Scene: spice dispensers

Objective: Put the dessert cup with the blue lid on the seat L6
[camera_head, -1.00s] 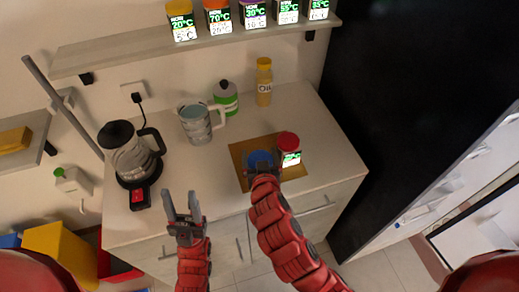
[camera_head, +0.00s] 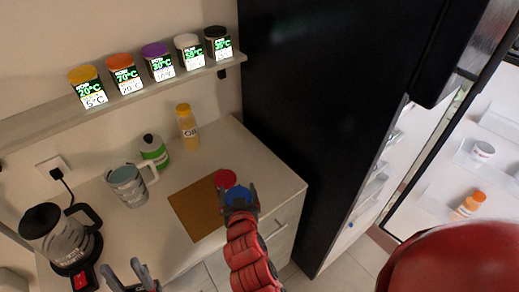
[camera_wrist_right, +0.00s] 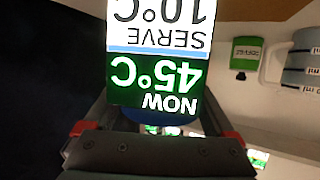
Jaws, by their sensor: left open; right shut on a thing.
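The dessert cup with the blue lid (camera_head: 238,197) is between the fingers of my right gripper (camera_head: 239,207), near the right edge of the brown mat (camera_head: 196,211). My right gripper is shut on it. In the right wrist view the cup's label (camera_wrist_right: 157,85) appears upside down and reads NOW 45°C, SERVE 10°C. I cannot tell how far the cup is above the counter. A red-lidded cup (camera_head: 225,179) is just behind it, mostly hidden. My left gripper (camera_head: 133,272) is open and empty at the counter's front. I cannot make out a seat marked L6.
The tall black fridge (camera_head: 320,100) has its inside showing at right, with a white cup (camera_head: 483,150) and an orange-lidded cup (camera_head: 474,200). A shelf (camera_head: 40,122) holds several labelled cups. A mug (camera_head: 128,186), green-white bottle (camera_head: 154,151), oil bottle (camera_head: 187,127) and kettle (camera_head: 55,238) stand on the counter.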

